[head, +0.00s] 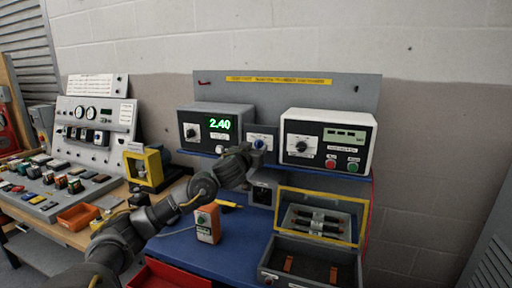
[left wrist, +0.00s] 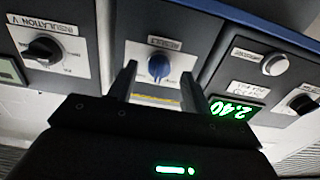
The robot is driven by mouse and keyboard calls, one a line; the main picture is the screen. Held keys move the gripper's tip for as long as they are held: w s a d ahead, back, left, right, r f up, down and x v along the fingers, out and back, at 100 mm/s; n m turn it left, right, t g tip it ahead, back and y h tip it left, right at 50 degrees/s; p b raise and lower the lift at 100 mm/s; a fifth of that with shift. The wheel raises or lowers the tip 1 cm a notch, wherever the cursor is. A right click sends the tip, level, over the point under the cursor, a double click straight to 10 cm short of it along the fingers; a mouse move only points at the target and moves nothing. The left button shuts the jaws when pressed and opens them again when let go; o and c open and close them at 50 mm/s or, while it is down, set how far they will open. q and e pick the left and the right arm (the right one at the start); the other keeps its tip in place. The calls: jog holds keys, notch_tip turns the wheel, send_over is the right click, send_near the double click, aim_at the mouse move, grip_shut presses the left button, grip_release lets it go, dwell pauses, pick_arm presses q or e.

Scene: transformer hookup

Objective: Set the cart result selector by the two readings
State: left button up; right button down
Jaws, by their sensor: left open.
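The result selector is a small grey box (head: 262,131) between two meters, with a blue knob (head: 259,144) on a white plate. In the left wrist view the blue knob (left wrist: 158,67) sits under the label RESULT, between and just beyond the fingertips. My left gripper (left wrist: 159,74) is open and empty in front of it; contact cannot be told. The left meter's green display (head: 219,125) reads 2.40. The right meter's pale display (head: 346,134) is too small to read. Its black knob (left wrist: 44,48), labelled INSULATION V, shows in the left wrist view. My right gripper is out of view.
A blue cart top (head: 230,255) holds an orange-fronted handheld device (head: 207,224) and an open case (head: 310,268) with a yellow-rimmed lid. A red tray (head: 165,277) is at the front. A bench with a sloped panel (head: 95,118) stands at left.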

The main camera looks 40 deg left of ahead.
pick_arm(q)
jog(key=shift+w+a, duration=0.2)
jog(key=shift+w, duration=0.5)
jog(key=c, duration=1)
jog(key=shift+m, duration=0.4)
jog(key=m+b, duration=0.1)
jog(key=m, duration=0.3)
jog(key=shift+f+m, duration=0.1)
jog(key=shift+m, duration=0.2)
jog(key=shift+m+b, duration=0.55)
jog(key=shift+m, duration=1.35)
